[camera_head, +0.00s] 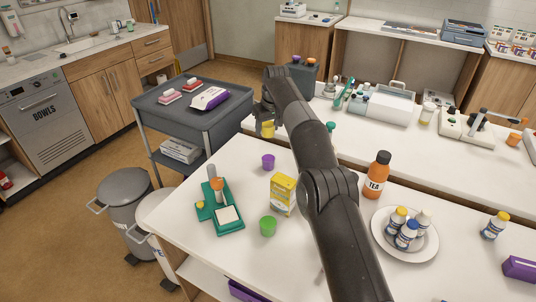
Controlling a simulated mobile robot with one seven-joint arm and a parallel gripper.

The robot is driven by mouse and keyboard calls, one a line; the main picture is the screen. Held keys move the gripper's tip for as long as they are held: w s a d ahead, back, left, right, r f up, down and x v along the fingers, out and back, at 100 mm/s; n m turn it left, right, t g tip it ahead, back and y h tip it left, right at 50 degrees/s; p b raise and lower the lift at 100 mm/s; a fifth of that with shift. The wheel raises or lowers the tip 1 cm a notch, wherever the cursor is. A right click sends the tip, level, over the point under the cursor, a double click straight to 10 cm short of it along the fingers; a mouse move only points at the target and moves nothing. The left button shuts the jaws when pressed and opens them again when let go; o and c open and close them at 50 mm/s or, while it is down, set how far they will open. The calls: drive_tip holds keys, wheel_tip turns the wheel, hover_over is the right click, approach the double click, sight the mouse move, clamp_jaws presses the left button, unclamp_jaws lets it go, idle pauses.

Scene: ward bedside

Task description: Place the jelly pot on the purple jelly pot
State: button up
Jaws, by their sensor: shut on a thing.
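The purple jelly pot (268,161) stands upright on the white table, near its far left edge. My gripper (266,121) is at the end of my arm, beyond the purple pot in the picture. It is shut on a yellow jelly pot (267,130), which shows just under the fingers and looks held above the purple pot's level. The two pots are apart. A green jelly pot (267,227) stands nearer on the same table. My arm hides part of the table's middle, and the fingertips are small and dark.
A yellow carton (283,193) and a green stand (219,209) are near the purple pot. Right of my arm are a tea bottle (377,174) and a plate (379,240) with several small bottles. A grey trolley (175,128) stands left, bins (126,206) below it.

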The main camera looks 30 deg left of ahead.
sight(272, 126)
drive_tip(key=shift+f, duration=4.7)
drive_tip(key=shift+f, duration=0.1)
drive_tip(key=o, duration=1)
drive_tip(key=v, duration=1.2)
drive_tip(key=shift+d, duration=0.1)
